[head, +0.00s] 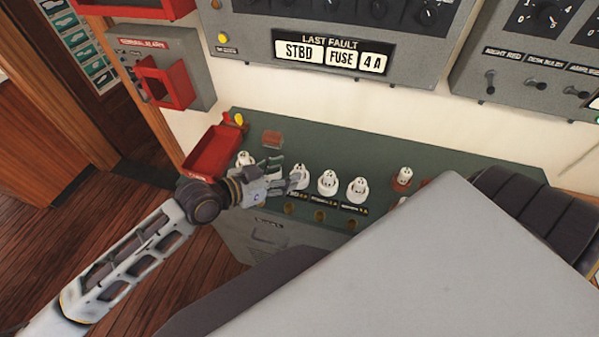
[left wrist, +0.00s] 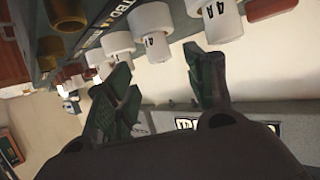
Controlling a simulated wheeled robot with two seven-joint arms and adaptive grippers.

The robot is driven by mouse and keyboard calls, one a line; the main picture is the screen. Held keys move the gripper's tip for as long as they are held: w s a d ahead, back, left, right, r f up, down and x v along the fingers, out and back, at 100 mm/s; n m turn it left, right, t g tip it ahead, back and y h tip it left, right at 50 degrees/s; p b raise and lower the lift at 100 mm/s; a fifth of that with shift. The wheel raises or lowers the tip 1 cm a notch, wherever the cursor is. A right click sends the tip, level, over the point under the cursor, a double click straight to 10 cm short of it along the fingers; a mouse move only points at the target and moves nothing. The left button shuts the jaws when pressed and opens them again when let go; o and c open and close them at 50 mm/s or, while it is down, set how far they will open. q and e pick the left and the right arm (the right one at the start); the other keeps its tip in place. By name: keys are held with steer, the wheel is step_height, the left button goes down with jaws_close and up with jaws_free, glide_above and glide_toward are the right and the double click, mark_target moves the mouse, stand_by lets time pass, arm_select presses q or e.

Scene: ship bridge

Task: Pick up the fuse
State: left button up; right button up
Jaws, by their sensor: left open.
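Several white fuses stand on a green-topped bench, among them one close to my left gripper (head: 282,178), one to its right (head: 327,183) and one further right (head: 357,188). In the left wrist view, white cylinders marked "4 A" line the top, and one (left wrist: 152,43) lies ahead of the gap between my fingers. My left gripper, also in the left wrist view (left wrist: 162,72), is open with nothing between its fingers. The display (head: 332,53) reads "LAST FAULT STBD FUSE 4 A". My right gripper is not in view.
A red tray (head: 197,166) sits at the bench's left end. A small red-brown block (head: 271,138) lies behind the fuses. Another white fuse (head: 403,176) stands further right. A grey box with a red cover (head: 176,84) hangs on the wall. Grey control panels overhang the bench's back.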

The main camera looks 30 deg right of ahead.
mark_target(297, 169)
arm_select(q)
steer(key=shift+d+f, duration=0.1)
steer(key=shift+d, duration=0.1)
stand_by(0.3)
steer(key=shift+p+x, duration=0.6)
steer(key=shift+x, duration=1.9)
steer(key=shift+w+f, duration=0.1)
steer(key=shift+f, duration=0.05)
steer(key=c, duration=1.1)
steer(key=shift+r+b, duration=0.45)
steer(key=shift+r, duration=4.6)
